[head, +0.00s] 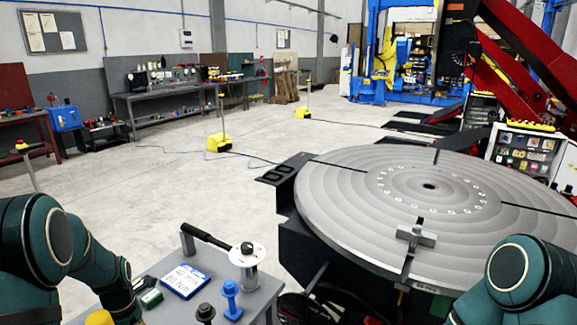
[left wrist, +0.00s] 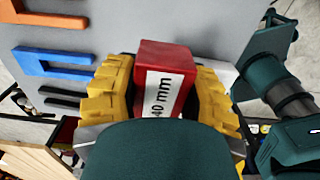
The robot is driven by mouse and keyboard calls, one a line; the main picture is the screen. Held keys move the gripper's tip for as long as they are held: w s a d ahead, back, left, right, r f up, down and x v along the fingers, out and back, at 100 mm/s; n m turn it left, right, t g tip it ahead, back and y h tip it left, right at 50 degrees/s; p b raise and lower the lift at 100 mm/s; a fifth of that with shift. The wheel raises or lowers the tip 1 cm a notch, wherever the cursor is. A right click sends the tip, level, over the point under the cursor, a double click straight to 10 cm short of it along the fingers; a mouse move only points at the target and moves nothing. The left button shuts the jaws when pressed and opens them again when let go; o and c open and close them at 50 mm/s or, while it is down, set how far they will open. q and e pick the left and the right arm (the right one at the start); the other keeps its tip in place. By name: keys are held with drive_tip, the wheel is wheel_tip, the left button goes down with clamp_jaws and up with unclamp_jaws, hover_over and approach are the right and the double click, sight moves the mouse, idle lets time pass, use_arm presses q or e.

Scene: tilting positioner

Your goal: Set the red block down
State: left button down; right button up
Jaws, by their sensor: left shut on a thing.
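The red block (left wrist: 165,56) carries a white label reading "40 mm". In the left wrist view it sits between the ridged yellow pads of my left gripper (left wrist: 162,90), which is shut on it. A teal part of my arm hides the block's lower end. My right gripper is outside both views; only the right arm shows at the lower right.
A grey table (head: 163,262) holds a blue-and-white sign (head: 185,281), a black-handled tool (head: 208,237), a metal cylinder (head: 246,268) and a blue peg (head: 231,300). The large round positioner plate (head: 345,215) stands right of it. Orange (left wrist: 50,22) and blue (left wrist: 52,62) pieces lie on the grey surface.

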use_arm(q)
drive_tip(key=d+f+m, duration=0.1)
drive_tip(key=d+m, duration=0.2)
drive_tip(key=m, duration=0.1)
drive_tip(key=d+f+m+b, duration=0.1)
drive_tip(key=d+m, duration=0.3)
drive_tip(key=m, duration=0.1)
drive_tip(key=d+m, duration=0.3)
drive_tip(key=m, duration=0.1)
drive_tip(key=shift+s+d+f+m, duration=0.1)
drive_tip(key=shift+d+f+m, duration=0.2)
drive_tip(key=shift+d+f, duration=0.1)
drive_tip(key=s+d+f+m+b, duration=0.2)
drive_tip(key=s+d+m, duration=0.1)
drive_tip(key=d+m, duration=0.9)
drive_tip(key=m, duration=0.4)
drive_tip(key=shift+m, duration=0.4)
